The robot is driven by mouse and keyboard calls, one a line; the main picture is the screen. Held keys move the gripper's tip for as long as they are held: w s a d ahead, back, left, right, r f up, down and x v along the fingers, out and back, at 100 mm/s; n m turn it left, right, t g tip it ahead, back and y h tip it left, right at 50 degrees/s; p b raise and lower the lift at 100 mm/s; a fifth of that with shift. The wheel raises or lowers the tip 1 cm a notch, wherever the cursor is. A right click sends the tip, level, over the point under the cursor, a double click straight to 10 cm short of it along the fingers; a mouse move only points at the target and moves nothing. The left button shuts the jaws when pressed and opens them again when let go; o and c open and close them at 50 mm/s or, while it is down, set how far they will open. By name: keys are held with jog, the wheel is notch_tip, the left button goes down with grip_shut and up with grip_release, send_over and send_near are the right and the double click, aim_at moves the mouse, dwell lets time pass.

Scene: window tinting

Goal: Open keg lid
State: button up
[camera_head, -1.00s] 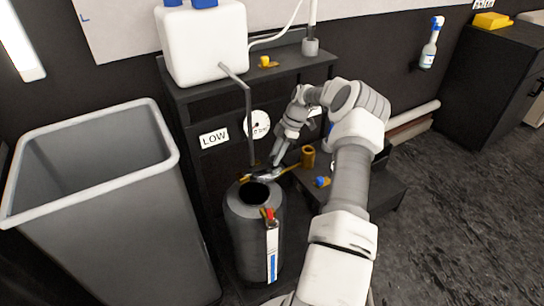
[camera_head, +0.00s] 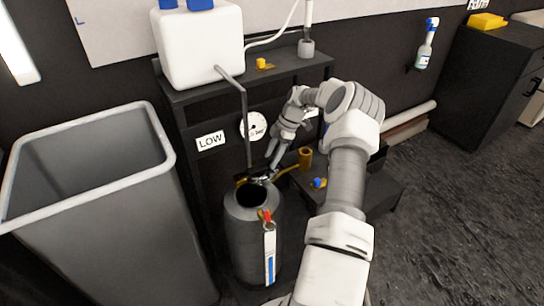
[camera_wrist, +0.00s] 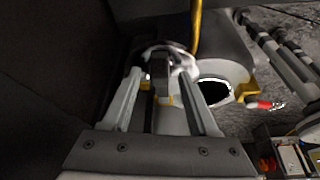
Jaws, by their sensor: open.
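The dark grey keg (camera_head: 252,240) stands upright below my arm. Its round mouth is uncovered and looks dark inside; it also shows in the wrist view (camera_wrist: 214,92). What looks like the silvery lid (camera_head: 262,177) is raised at the back rim of the mouth, partly hidden by my gripper. My gripper (camera_head: 273,163) is just behind and above the mouth, close to this lid. In the wrist view my open gripper (camera_wrist: 165,78) has its fingers apart, with a dark grey bar and shiny metal between and beyond them; contact cannot be told.
A large grey bin (camera_head: 100,180) stands left of the keg. A black rack (camera_head: 255,78) with a white tank (camera_head: 198,45) is behind, its thin pipe hanging near the mouth. A brass cup (camera_head: 305,157) is close right of my gripper. Floor at right is clear.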

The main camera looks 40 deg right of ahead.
jog(key=p+v, duration=0.3)
jog(key=v, duration=1.4)
jog(key=shift+r+p, duration=0.2)
jog(key=shift+p, duration=0.2)
jog(key=shift+a, duration=0.1)
